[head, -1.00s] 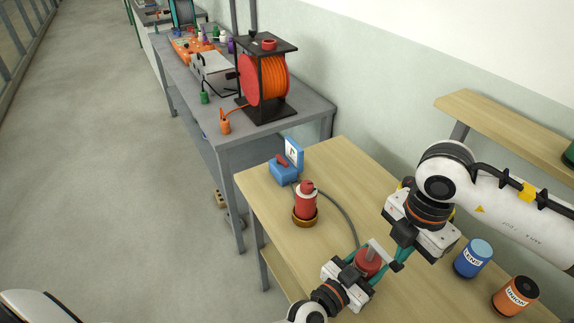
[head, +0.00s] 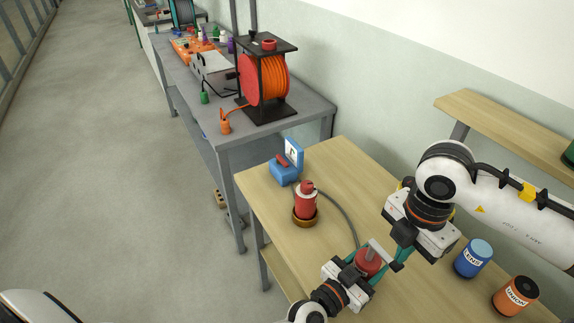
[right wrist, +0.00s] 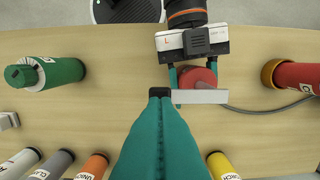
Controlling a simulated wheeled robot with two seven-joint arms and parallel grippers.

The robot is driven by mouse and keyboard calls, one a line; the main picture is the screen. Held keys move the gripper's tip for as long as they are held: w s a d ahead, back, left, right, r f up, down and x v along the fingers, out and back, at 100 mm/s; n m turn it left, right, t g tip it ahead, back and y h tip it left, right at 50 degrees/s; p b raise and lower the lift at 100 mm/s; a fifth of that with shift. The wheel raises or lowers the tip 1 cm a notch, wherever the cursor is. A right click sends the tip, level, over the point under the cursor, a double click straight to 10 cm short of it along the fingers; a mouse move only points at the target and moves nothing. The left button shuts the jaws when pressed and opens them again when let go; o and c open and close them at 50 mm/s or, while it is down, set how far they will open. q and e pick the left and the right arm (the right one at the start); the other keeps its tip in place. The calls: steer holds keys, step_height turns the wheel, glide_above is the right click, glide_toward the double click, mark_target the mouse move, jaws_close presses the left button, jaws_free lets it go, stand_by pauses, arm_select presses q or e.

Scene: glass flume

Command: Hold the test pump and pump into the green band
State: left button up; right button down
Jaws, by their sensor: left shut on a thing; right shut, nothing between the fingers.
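The test pump (head: 368,262) is a red cylinder with a grey T-shaped handle (head: 381,254) on top. It stands at the near edge of the wooden bench. My left gripper (head: 365,265) is shut on its body. In the right wrist view the pump (right wrist: 196,77) sits between the left gripper's teal fingers. My right gripper (right wrist: 160,93) is shut and empty, its tips beside one end of the handle bar (right wrist: 200,97). I cannot tell if they touch. A blue box with an upright framed panel (head: 293,151) stands at the bench's far end. No green band is readable.
A red bottle (head: 305,202) stands in a brown ring near the bench's left edge. A grey hose (head: 346,214) curves across the bench to the pump. A blue can (head: 473,258) and an orange can (head: 516,295) stand at right.

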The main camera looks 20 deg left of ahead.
stand_by(0.6)
steer(key=shift+f, duration=1.75)
steer(key=shift+r, duration=1.75)
step_height(320, 180, up, 7)
arm_select(q)
steer(key=o, duration=1.1)
steer(key=shift+o, duration=0.2)
